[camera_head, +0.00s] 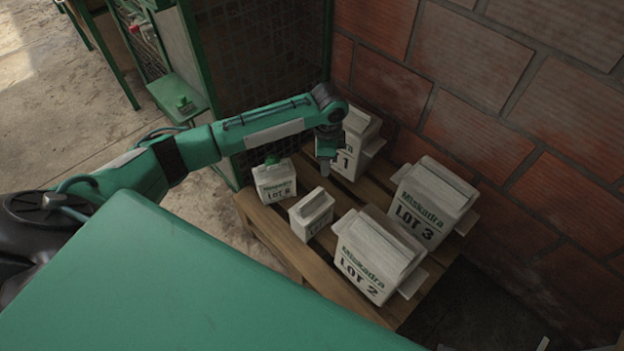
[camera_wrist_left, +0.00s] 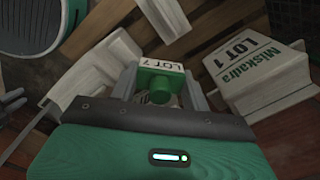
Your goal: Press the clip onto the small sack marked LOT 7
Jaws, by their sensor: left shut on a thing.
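My left gripper (camera_head: 327,172) points down over the pallet, beside the LOT 1 sack (camera_head: 362,140). In the left wrist view it is shut on a green clip (camera_wrist_left: 158,80) with a white tag; the tag reads LOT and a digit like 1 or 7. The clip is hidden in the head view. A small pale sack (camera_head: 312,214) stands upright just in front of the gripper, apart from it; its lot number is too small to read surely. Another small sack, seemingly LOT 8 (camera_head: 275,184), has a green clip on top. My right gripper is out of view.
Large sacks LOT 2 (camera_head: 377,256) and LOT 3 (camera_head: 432,203) stand on the wooden pallet (camera_head: 262,226), near the brick wall (camera_head: 480,60). A green cage (camera_head: 255,60) stands behind, with a clip-like green piece on a green ledge (camera_head: 170,92). Gaps between sacks are narrow.

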